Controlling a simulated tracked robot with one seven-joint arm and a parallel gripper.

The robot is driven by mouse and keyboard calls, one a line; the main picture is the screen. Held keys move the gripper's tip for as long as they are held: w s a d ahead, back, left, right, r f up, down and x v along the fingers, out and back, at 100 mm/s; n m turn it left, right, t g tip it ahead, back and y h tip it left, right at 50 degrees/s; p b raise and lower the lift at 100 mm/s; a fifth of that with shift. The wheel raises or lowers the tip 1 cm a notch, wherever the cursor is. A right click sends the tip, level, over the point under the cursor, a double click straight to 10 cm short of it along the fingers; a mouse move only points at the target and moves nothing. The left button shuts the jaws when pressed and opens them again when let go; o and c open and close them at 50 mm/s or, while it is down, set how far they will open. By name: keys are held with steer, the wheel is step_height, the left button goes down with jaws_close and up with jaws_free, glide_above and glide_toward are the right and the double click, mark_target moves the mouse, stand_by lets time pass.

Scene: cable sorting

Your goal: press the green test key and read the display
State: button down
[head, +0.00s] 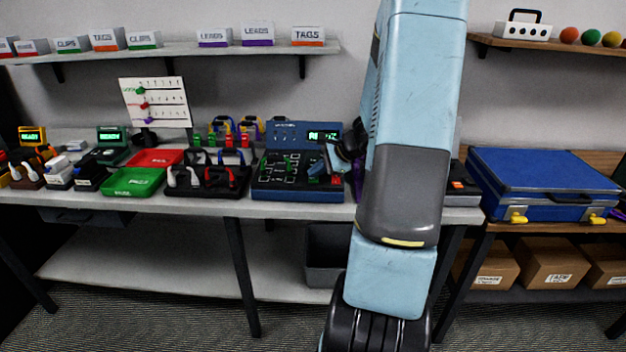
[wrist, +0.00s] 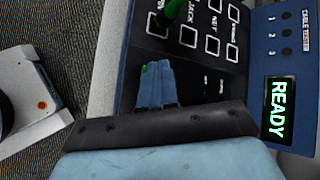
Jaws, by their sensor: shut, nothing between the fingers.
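The blue cable tester (head: 262,185) stands on the bench with its upright back panel carrying the display (head: 323,135). In the wrist view the display (wrist: 279,110) reads READY in green letters. My gripper (wrist: 158,66) is shut and empty, with its light blue fingertips over the tester's dark panel. A small patch of green (wrist: 143,69) shows right beside the fingertips; it may be the green test key, mostly hidden by them. I cannot tell whether the fingers touch it. In the head view my gripper (head: 322,165) is over the tester's right part.
Left of the tester are a black rack of leads (head: 208,188), a green tray (head: 132,182) and a red tray (head: 155,158). A blue case (head: 535,180) lies at right.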

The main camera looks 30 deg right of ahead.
mark_target(316, 180)
stand_by(0.6)
steer(key=shift+r, duration=0.7)
steer(key=shift+r, duration=2.5)
